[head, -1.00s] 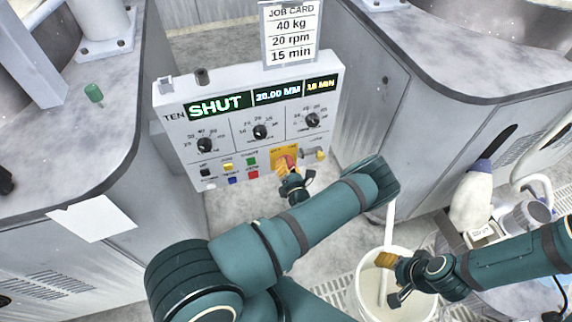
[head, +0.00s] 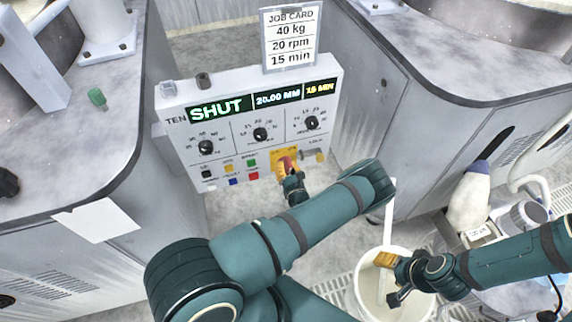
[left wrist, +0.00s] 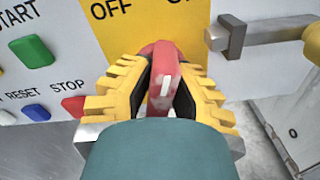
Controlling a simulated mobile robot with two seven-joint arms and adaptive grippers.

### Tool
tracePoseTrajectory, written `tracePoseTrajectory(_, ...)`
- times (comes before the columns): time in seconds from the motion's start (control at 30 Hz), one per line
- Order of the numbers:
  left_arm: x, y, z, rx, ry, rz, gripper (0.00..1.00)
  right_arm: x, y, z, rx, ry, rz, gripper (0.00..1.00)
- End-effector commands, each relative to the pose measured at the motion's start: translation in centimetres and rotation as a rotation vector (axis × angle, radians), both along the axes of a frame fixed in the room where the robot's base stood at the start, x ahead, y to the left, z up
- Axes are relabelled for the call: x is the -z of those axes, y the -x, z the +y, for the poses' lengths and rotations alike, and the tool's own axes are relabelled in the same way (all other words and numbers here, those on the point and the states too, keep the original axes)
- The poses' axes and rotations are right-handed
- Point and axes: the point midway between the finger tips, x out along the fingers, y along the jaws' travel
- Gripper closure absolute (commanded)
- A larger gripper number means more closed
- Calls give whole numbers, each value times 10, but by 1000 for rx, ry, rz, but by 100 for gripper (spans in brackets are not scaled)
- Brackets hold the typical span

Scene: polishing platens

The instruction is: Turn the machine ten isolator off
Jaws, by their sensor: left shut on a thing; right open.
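The machine ten isolator is a red handle (left wrist: 163,75) with a white mark on a yellow plate (head: 279,154), low on the right of the panel marked TEN (head: 186,136). In the left wrist view, OFF is printed on the plate (left wrist: 110,30) at upper left, and a partly cut-off word is at upper right. The handle stands nearly upright in that view. My left gripper (left wrist: 158,98) is shut on it, yellow pads on both sides. My right gripper (head: 389,279) is open and empty over a white bucket (head: 364,291).
Beside the isolator are a metal lever (left wrist: 270,32) on the right and green, blue and red push buttons (left wrist: 30,52) on the left. The panel display (head: 218,108) reads SHUT. A job card (head: 291,38) stands above. Grey machine bodies flank the panel.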

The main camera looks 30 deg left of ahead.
Motion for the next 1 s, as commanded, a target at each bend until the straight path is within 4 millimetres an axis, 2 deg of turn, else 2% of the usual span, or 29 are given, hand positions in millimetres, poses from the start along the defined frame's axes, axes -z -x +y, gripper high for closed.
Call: tracePoseTrajectory(1.0,-2,-1,0,0,603,-708,100,-36,7,1,-4,-3,16,43)
